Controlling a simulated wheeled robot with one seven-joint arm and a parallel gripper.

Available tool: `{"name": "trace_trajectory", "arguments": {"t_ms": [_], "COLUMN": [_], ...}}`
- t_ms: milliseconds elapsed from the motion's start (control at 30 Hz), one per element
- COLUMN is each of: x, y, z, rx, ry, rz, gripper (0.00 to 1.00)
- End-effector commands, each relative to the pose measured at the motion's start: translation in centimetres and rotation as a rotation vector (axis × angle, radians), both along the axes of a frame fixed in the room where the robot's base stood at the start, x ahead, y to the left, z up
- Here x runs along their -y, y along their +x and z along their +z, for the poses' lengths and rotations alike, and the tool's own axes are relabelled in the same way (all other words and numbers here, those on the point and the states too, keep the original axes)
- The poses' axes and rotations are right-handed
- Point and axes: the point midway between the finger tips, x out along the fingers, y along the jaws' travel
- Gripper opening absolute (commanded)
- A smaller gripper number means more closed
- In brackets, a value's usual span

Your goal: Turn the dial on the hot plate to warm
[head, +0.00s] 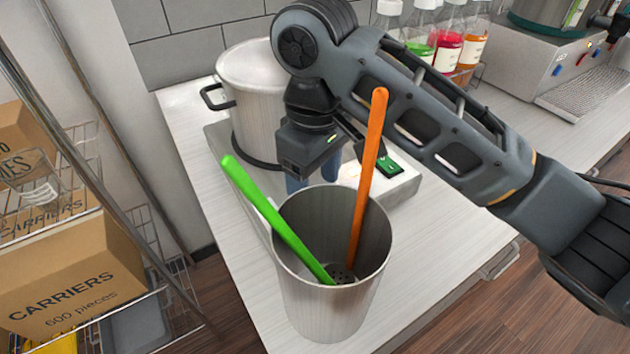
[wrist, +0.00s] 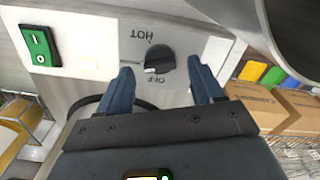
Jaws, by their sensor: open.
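The hot plate (head: 400,186) is a pale flat unit on the counter with a large pot (head: 258,90) on it. Its dark round dial (wrist: 160,57) shows in the wrist view on the white front panel, with HOT and OFF lettering beside it, upside down. A white mark on the dial lies near the OFF lettering. I can read no warm label. My gripper (wrist: 160,66) is open, its blue fingers on either side of the dial; contact is unclear. In the head view my gripper (head: 314,180) is behind the metal cup, and the dial is hidden.
A metal cup (head: 330,310) with a green and an orange utensil stands in front of my gripper. A green switch (wrist: 39,45) is beside the dial. Bottles (head: 448,50) and a dispenser stand behind. A wire rack with boxes (head: 75,285) is at left.

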Motion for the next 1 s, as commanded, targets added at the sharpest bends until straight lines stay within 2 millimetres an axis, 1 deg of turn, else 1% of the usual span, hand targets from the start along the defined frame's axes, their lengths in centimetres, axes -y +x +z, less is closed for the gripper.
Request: {"name": "trace_trajectory", "arguments": {"t_ms": [33,200,433,600,1000], "x": [0.1,0.1,0.0,0.0,0.0], "y": [0.1,0.2,0.1,0.0,0.0], "z": [0.8,3.3,6.0,6.8,6.8], "rx": [0.005,0.006,0.004,0.001,0.001], "ry": [-0.001,-0.002,-0.002,-0.001,-0.001], "rz": [0.0,0.0,-0.001,-0.001,-0.001], "gripper": [0.66,0.66,0.66,0.66,0.66]}}
